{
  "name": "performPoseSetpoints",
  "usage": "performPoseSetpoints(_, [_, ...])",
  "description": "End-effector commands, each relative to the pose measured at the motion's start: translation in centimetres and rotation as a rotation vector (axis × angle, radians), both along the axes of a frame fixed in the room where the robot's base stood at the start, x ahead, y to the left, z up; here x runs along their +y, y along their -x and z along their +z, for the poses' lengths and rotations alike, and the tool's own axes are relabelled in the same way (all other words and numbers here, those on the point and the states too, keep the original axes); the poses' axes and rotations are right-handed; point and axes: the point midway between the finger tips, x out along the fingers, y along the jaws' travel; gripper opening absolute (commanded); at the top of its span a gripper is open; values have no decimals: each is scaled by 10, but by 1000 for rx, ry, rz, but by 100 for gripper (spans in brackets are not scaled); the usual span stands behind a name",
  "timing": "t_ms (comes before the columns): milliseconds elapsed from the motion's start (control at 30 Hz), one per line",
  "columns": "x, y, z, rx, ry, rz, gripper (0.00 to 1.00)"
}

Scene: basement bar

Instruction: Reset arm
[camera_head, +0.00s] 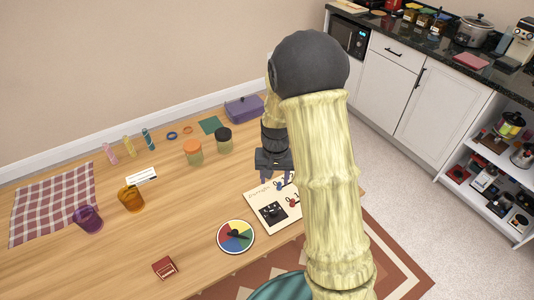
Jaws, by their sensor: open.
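My arm rises through the right middle of the head view, bent at a dark rounded joint above the table's right end. My gripper (276,178) points down over the wooden table (130,245), just above a white printed board (262,209) with black and red marks. The jaws are open, and I see nothing between them. The arm hides part of the board and the table's right edge.
A spinner disc (236,237), a small red box (164,268), two jars (194,152), an orange cup (131,199), a purple cup (88,219) and a purple box (244,108) stand on the table. A counter (450,45) with cabinets is at right. The table's front left is clear.

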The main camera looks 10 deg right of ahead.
Motion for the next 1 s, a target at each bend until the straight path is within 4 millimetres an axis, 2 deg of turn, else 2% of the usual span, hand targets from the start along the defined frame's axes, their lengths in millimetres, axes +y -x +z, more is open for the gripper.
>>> performPoseSetpoints(233, [0, 2, 3, -5, -1, 4, 52])
performPoseSetpoints(367, [-1, 15, 19, -30, -3, 28, 52])
performPoseSetpoints(467, [-1, 34, 37, -62, -5, 59, 52])
performPoseSetpoints(700, [-1, 91, 77, -153, 5, 162, 52])
performPoseSetpoints(900, [-1, 134, 94, -216, 23, 238, 52])
performPoseSetpoints(1000, [0, 144, 97, -229, 30, 256, 52])
